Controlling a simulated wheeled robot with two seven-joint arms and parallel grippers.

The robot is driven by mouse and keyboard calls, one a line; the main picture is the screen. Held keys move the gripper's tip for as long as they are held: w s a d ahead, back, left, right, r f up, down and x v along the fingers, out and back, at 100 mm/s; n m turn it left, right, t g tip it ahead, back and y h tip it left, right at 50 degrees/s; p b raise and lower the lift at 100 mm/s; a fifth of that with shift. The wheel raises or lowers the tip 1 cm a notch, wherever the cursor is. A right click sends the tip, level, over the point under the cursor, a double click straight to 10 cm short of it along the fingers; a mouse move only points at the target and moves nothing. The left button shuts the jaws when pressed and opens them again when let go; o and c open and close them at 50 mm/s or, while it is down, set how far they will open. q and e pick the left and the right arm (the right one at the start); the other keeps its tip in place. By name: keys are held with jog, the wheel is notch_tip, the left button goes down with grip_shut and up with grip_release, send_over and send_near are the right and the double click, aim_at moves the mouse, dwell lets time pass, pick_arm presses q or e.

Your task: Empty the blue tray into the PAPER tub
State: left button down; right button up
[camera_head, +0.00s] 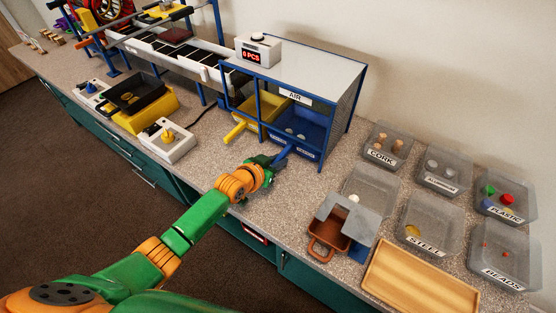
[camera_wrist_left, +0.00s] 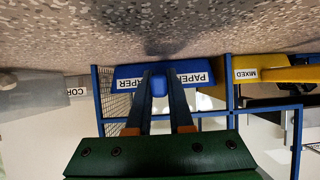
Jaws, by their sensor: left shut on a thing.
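The blue tray (camera_head: 313,125) sits in the right bay of the AIR cabinet, with a few small pale pieces inside. Its front label reads PAPER in the wrist view, where the tray front (camera_wrist_left: 125,72) appears upside down. My left gripper (camera_head: 277,162) is shut on the tray's blue handle, which shows between the fingers (camera_wrist_left: 159,88). No PAPER label is readable on any tub. One clear tub (camera_head: 378,178), holding a white piece, has its front hidden by a grey panel. My right gripper is not in view.
A yellow tray (camera_head: 262,107), labelled MIXED, is left of the blue one. Tubs marked CORK (camera_head: 377,158), STEEL (camera_head: 424,248), PLASTIC (camera_head: 506,215) and BEADS stand right. A brown handled container (camera_head: 325,238) and wooden tray (camera_head: 415,285) are in front. Worktop between cabinet and tubs is clear.

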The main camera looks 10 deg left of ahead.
pick_arm(q)
jog(key=shift+r+p, duration=0.5)
jog(key=shift+r, duration=0.15)
jog(key=shift+s+a+p, duration=0.1)
jog(key=shift+s+p, duration=0.15)
jog(key=shift+p, duration=0.05)
jog(key=s+a+p, duration=0.1)
jog(key=s+p, duration=0.1)
jog(key=s+a+p, duration=0.1)
jog(key=s+p, duration=0.1)
jog(key=s, duration=0.1)
jog(key=s+a+p, duration=0.1)
jog(key=s, duration=0.2)
jog(key=shift+r+p, duration=0.1)
jog(key=shift+p, duration=0.3)
jog(key=s+a+p, duration=0.4)
jog(key=s, duration=0.7)
jog(key=shift+s, duration=0.15)
